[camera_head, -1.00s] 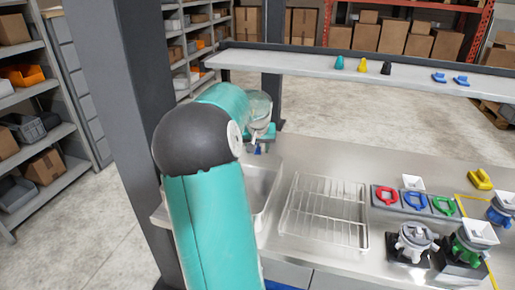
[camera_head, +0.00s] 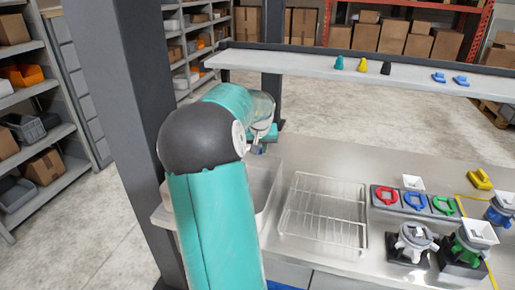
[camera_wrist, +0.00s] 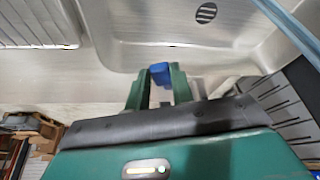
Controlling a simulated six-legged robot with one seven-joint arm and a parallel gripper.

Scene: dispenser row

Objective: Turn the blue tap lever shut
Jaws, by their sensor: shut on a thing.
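The blue tap lever (camera_wrist: 160,72) shows in the wrist view between the two green fingers of my gripper (camera_wrist: 159,82). The fingers are shut on it from both sides; only its blue end shows.
A wire rack (camera_head: 325,212) lies on the steel counter right of the sink. Red, blue and green rings (camera_head: 414,201) sit in a grey holder, with several dispensers (camera_head: 415,243) near them. A shelf (camera_head: 300,70) runs above the counter's back. A dark post (camera_head: 125,110) stands close left of my arm.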

